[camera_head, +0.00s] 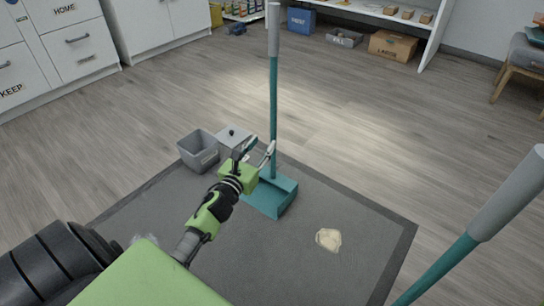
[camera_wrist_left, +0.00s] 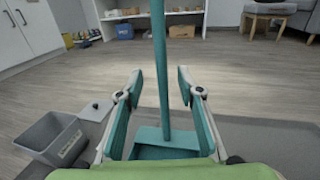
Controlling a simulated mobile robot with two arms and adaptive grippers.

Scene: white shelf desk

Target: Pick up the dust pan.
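The dust pan stands upright on the grey mat, with a teal pan (camera_head: 272,197), a long teal handle (camera_head: 273,100) and a grey grip at the top. In the left wrist view the teal handle (camera_wrist_left: 160,60) runs up between the fingers and the pan (camera_wrist_left: 165,145) shows low in the middle. My left gripper (camera_head: 257,150) is open and empty, close to the lower part of the handle. In the left wrist view its fingers (camera_wrist_left: 160,80) are spread on either side of the handle, and neither visibly touches it. My right gripper is not in view.
A pale spill (camera_head: 328,239) lies on the mat (camera_head: 375,225). Another teal pole with a grey grip (camera_head: 508,193) crosses the right edge. Floor behind the mat is clear.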

